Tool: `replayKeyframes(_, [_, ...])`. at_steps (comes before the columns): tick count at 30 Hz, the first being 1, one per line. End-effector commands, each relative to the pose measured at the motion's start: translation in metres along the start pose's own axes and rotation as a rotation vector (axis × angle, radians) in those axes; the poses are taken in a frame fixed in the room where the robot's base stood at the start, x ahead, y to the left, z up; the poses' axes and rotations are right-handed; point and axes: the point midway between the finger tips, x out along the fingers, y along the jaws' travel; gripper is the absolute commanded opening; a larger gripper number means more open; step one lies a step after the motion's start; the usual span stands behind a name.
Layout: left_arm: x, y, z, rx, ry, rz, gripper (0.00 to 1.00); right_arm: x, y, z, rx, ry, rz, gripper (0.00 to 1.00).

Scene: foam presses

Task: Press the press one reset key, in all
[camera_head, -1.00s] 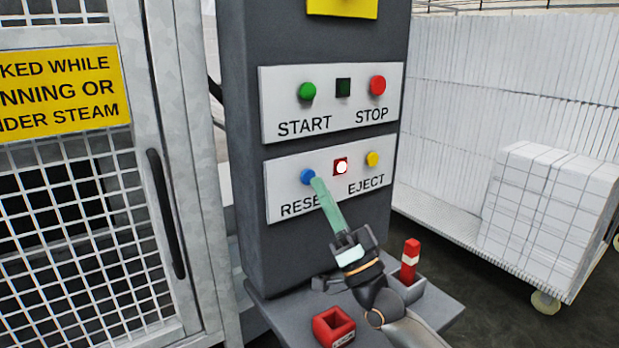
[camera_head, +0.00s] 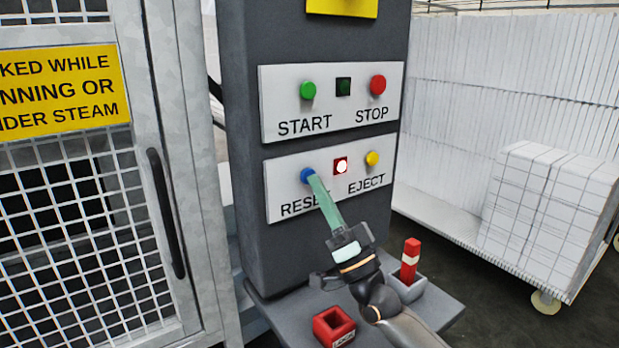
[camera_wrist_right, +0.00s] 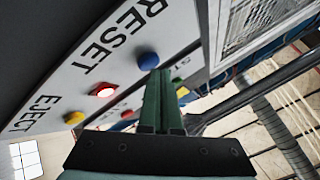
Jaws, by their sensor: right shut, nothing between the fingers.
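The blue reset key (camera_head: 307,175) sits on the lower white panel (camera_head: 284,201) of the dark grey column, above the word RESET. It also shows in the right wrist view (camera_wrist_right: 148,60). My right gripper (camera_head: 314,183) comes up from the lower right. Its long green fingers are shut together with nothing between them. Their tips are at the lower right edge of the blue key; whether they touch it I cannot tell. A lit red lamp (camera_head: 341,166) and a yellow EJECT button (camera_head: 372,158) are to the right of the key. My left gripper is not in view.
The upper panel has a green START button (camera_head: 307,90), a dark square lamp (camera_head: 343,87) and a red STOP button (camera_head: 378,85). Below are a red lock box (camera_head: 333,327) and a red-white peg (camera_head: 410,259) on a shelf. A mesh door (camera_head: 75,225) stands left, a foam cart (camera_head: 545,210) right.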

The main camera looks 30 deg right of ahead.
Motion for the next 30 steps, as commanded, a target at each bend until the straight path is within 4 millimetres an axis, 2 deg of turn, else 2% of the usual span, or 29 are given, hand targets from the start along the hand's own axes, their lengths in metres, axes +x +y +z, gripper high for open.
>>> replayKeyframes(30, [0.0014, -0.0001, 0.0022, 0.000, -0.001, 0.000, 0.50, 0.0054, 0.0042, 0.0045, 0.000, -0.001, 0.000, 0.00])
